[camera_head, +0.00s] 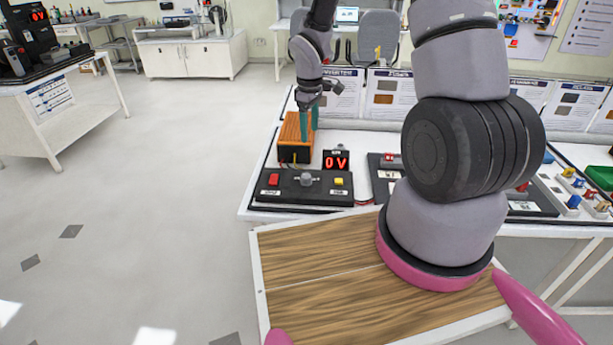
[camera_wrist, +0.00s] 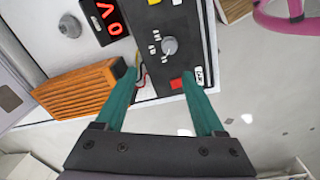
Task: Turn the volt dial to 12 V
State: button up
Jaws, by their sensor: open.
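The volt dial (camera_head: 306,180) is a grey round knob on a black control box (camera_head: 290,197); in the wrist view the dial (camera_wrist: 169,45) shows between my fingers, farther out than their tips. The red display (camera_head: 336,161) behind the box reads 0 V; it also shows in the wrist view (camera_wrist: 107,18). My gripper (camera_head: 308,122) has teal fingers and is open and empty, above the orange ribbed block (camera_head: 290,137). In the wrist view my gripper (camera_wrist: 162,80) has its fingers spread apart, with no contact on the dial visible.
A red button (camera_head: 274,179) and a yellow button (camera_head: 338,182) flank the dial. The orange block stands just behind the box, with wires beside it. Other panels (camera_head: 384,163) lie to the right on the white table. Open floor lies left.

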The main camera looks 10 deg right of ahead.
jog(key=n, duration=0.2)
send_over(306, 175)
notch_tip(306, 175, down, 7)
jog(key=shift+g, duration=0.3)
notch_tip(306, 175, down, 10)
jog(key=shift+a+r, duration=0.1)
jog(key=shift+s, duration=0.1)
jog(key=shift+m, duration=0.3)
grip_shut()
